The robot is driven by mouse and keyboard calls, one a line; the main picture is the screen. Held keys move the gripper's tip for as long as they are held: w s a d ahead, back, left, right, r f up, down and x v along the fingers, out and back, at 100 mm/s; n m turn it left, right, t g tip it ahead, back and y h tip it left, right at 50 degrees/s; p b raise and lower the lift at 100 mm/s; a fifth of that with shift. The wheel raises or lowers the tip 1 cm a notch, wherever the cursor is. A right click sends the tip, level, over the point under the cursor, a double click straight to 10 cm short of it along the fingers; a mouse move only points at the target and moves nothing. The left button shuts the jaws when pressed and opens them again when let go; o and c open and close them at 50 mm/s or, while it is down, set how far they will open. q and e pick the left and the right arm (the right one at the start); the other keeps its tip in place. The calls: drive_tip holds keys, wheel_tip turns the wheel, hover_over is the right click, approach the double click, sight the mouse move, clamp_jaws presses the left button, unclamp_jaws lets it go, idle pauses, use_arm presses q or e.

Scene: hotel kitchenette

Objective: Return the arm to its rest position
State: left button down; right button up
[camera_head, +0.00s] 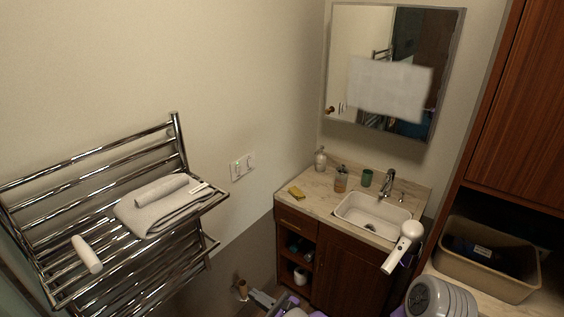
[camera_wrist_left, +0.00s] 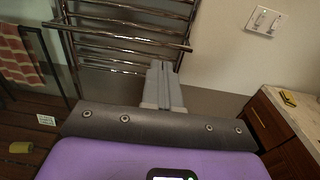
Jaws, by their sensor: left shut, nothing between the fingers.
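My left gripper (camera_head: 262,298) shows at the bottom edge of the head view, with purple and grey parts of my arm beside it. In the left wrist view the same gripper (camera_wrist_left: 162,72) has its two grey fingers together and nothing between them. It points toward the wall below the chrome towel rack (camera_wrist_left: 120,38), which also stands at the left of the head view (camera_head: 177,140). It appears clear of the rack and the cabinet. My right gripper is not in view.
A wooden vanity (camera_head: 345,268) with a white sink (camera_head: 350,212) stands right of the gripper. A folded towel (camera_head: 150,218) lies on the rack. A small roll-like object (camera_head: 241,289) is near the gripper.

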use_arm(q)
drive_tip(key=s+a+f+n+g+h+b, duration=0.1)
drive_tip(key=s+a+f+n+g, duration=0.2)
drive_tip(key=f, duration=0.5)
drive_tip(key=s+a+f+n+g+h+b, duration=0.1)
drive_tip(key=s+a+f+g+h, duration=0.15)
drive_tip(key=a+f+g, duration=0.35)
drive_tip(key=s+d+f+n+h+b, duration=0.2)
drive_tip(key=s+f+n+h, duration=0.4)
drive_tip(key=f+n, duration=0.4)
drive_tip(key=s+d+f+n+h+b, duration=0.3)
drive_tip(key=s+f+n+h+b, duration=0.2)
drive_tip(key=n, duration=0.9)
wheel_tip(320, 180, down, 5)
drive_tip(key=s+h, duration=0.2)
drive_tip(key=h, duration=0.2)
drive_tip(key=shift+s+d+g, duration=0.3)
drive_tip(key=shift+g, duration=0.1)
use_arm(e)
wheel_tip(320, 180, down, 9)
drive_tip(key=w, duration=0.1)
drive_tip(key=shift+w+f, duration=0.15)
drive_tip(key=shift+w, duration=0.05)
